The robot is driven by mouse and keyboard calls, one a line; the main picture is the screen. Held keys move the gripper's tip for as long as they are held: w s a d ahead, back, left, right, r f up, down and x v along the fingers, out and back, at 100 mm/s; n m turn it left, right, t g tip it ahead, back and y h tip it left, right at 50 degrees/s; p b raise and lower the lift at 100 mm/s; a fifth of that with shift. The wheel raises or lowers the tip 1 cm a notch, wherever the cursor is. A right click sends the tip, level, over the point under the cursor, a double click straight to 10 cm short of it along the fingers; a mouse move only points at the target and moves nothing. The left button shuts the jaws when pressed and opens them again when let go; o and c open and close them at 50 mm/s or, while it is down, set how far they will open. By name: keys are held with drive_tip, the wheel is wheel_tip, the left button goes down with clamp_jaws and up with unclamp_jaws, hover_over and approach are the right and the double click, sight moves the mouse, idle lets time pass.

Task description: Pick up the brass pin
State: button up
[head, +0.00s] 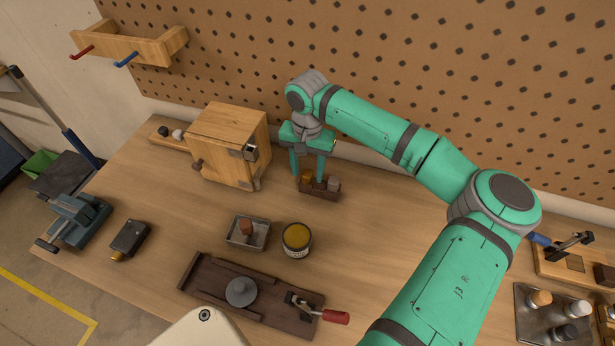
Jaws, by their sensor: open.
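A small brass-coloured piece (307,177), which looks like the brass pin, stands in a dark wooden block (318,193) near the back of the bench. A grey piece (333,184) stands beside it on the right in the same block. My gripper (308,176) points down over the block's left part, with its two fingers apart. The fingers are to either side of the brass piece. I cannot tell whether they touch it, and nothing shows as lifted.
A wooden box (225,145) stands close on the left, and the pegboard (400,60) rises behind. In front are a metal tray (262,243), a round tin (297,252) and a dark fixture (215,280) with a red-handled clamp (335,317). The bench right of the tin is clear.

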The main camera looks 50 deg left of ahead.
drive_tip(key=shift+f, duration=0.2)
clamp_jaws()
drive_tip(key=shift+r, duration=0.15)
